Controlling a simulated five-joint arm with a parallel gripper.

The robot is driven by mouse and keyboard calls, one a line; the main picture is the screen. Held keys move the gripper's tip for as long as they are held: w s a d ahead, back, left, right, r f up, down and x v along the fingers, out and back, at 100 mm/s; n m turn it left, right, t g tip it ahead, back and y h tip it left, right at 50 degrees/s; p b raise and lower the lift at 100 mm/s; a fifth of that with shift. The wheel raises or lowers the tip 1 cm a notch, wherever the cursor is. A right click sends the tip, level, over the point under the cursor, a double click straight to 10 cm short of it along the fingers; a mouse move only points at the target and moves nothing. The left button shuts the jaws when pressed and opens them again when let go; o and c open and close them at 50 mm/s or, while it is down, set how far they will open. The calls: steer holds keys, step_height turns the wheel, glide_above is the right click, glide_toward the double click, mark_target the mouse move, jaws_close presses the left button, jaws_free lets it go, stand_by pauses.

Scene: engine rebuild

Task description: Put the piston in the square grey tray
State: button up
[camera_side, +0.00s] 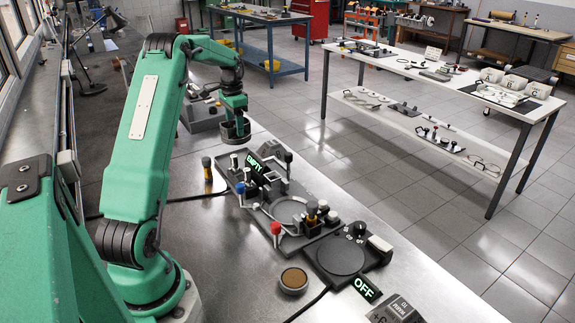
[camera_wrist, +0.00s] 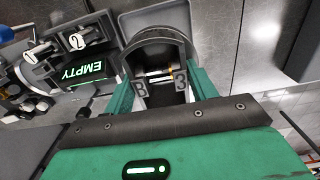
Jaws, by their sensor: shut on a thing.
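My gripper (camera_side: 235,128) hangs above the bench at the far side of the equipment in the side view. In the wrist view its green fingers (camera_wrist: 158,88) are shut on the piston (camera_wrist: 152,48), a dark hollow cup with a pale pin across its inside. The piston's open end faces the wrist camera. A grey square-cornered surface (camera_wrist: 131,22), likely the square grey tray, shows beyond the piston and is partly covered by it. The tray is hard to make out in the side view, and the piston's height above it cannot be told.
A grey machine with an "EMPTY" display (camera_side: 254,166) and upright levers stands in front of my gripper. A round hotplate (camera_side: 340,255) with an "OFF" display and a brown-topped tin (camera_side: 294,280) are nearer. A grey block (camera_side: 203,117) stands behind my gripper.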

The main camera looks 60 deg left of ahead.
steer(key=shift+f, duration=4.9)
steer(key=shift+f, duration=0.15)
steer(key=o, duration=1.3)
step_height(320, 180, up, 12)
steer(key=shift+r, duration=0.15)
steer(key=shift+d, duration=0.1)
